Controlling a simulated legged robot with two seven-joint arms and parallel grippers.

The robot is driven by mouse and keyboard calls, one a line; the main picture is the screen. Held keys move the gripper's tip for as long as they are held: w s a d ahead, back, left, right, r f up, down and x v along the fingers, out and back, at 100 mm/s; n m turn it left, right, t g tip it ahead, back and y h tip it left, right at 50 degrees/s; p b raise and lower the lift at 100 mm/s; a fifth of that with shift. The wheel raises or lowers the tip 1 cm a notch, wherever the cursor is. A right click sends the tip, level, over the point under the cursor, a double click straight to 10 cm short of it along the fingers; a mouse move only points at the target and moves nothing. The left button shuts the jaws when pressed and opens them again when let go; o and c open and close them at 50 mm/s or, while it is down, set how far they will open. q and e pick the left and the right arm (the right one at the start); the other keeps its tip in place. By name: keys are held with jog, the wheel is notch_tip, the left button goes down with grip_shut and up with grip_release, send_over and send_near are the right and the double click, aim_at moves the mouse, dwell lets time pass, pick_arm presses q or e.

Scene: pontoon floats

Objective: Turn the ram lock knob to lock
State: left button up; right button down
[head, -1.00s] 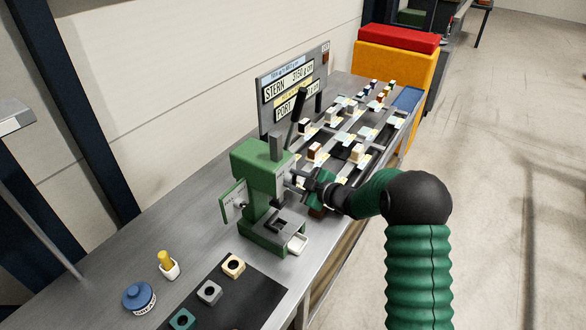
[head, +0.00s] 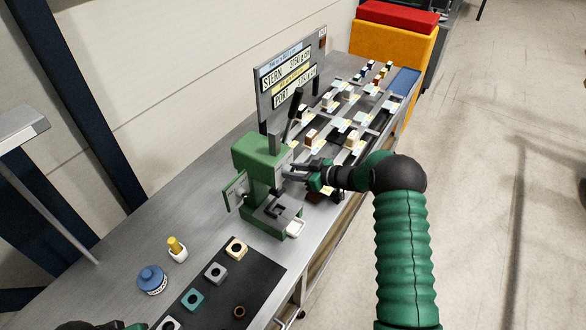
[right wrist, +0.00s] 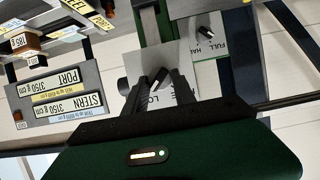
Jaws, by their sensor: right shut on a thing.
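The green press (head: 258,165) stands on the bench with a dark lever on top. The ram lock knob (right wrist: 158,76) is a small dark knob on a pale plate on the press, seen in the right wrist view. The plate's lettering is partly covered by my fingers; "LO" shows. My right gripper (head: 288,174) reaches the press's right side; in the right wrist view its fingers (right wrist: 158,82) are shut on the knob from both sides. In the head view the knob is hidden. A sliver of my left arm shows at the bottom left edge; its jaws are not visible.
A second knob (right wrist: 206,32) marked FULL and HALF sits beside the ram lock plate. A sign board (head: 290,80) and trays of small blocks lie behind the press. A black mat (head: 262,275) with ring-holed blocks, a blue pot (head: 152,280) and a yellow-topped bottle (head: 177,250) are in front.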

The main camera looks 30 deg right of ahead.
jog(key=shift+s+f, duration=0.15)
jog(key=shift+f, duration=0.25)
jog(key=c, duration=1.4)
grip_release()
jog(key=o, duration=0.4)
jog(key=shift+r, duration=0.1)
jog(key=shift+c, duration=0.2)
jog(key=shift+w+d, duration=0.15)
jog(key=shift+w, duration=0.05)
jog(key=shift+r, duration=0.1)
jog(key=b+v, duration=0.6)
jog(key=v, duration=1)
jog(key=shift+s+d, duration=0.2)
jog(key=shift+d, duration=0.2)
